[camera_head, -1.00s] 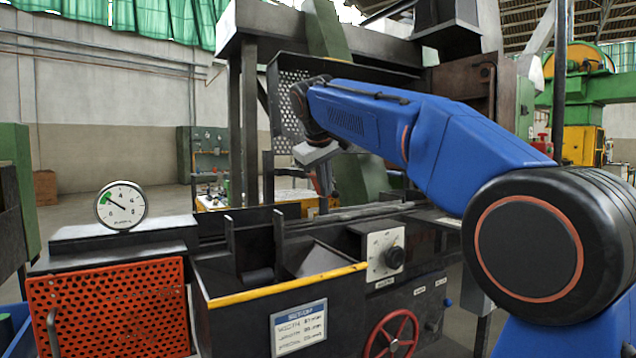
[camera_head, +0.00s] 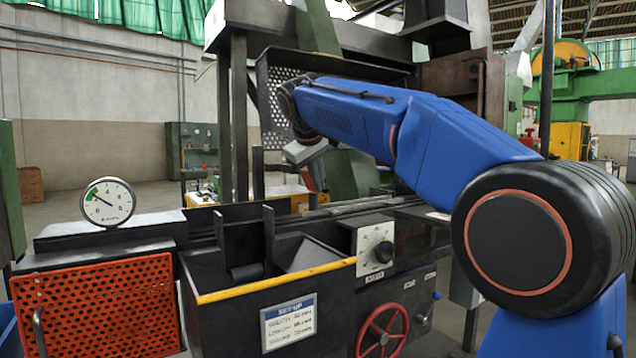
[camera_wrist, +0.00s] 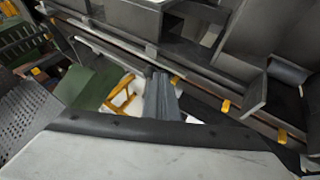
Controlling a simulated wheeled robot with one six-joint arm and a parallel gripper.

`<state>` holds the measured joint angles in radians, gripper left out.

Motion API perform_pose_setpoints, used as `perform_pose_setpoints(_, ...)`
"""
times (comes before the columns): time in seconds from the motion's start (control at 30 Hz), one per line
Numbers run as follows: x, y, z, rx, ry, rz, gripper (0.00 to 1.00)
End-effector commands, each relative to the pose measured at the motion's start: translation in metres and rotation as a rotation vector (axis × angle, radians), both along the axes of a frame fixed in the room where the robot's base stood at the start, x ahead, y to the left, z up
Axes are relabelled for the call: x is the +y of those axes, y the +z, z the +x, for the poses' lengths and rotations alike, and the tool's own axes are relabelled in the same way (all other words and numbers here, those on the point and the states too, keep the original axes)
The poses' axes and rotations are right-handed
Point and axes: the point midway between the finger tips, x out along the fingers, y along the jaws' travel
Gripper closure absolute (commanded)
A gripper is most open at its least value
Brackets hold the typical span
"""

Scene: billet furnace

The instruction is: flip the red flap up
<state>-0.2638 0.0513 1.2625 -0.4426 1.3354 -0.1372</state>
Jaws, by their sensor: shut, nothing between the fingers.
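No part in view is clearly a red flap. The closest red panel is a perforated orange-red guard (camera_head: 97,312) with a handle, hanging upright on the machine's front at left in the head view. My gripper (camera_head: 318,187) is over the far side of the machine bed, well right of and behind that guard, pointing down. In the wrist view the shut grey fingers (camera_wrist: 161,95) show with nothing held, above a gap by the rails.
The trough with a yellow edge (camera_head: 270,284) has upright dark plates. A dial gauge (camera_head: 107,202) stands at left. A knob panel (camera_head: 376,248) and red handwheel (camera_head: 382,331) are on the front. A perforated grey plate (camera_head: 282,100) and posts stand close around my wrist.

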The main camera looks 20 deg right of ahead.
Motion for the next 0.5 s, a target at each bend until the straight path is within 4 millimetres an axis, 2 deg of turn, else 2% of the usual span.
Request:
perform_pose_setpoints(0.27, -0.0006, -0.0014, 0.0002, -0.017, 0.0, -0.055, 1.0)
perform_pose_setpoints(0.5, -0.0017, -0.004, 0.0008, -0.058, 0.002, -0.184, 1.0)
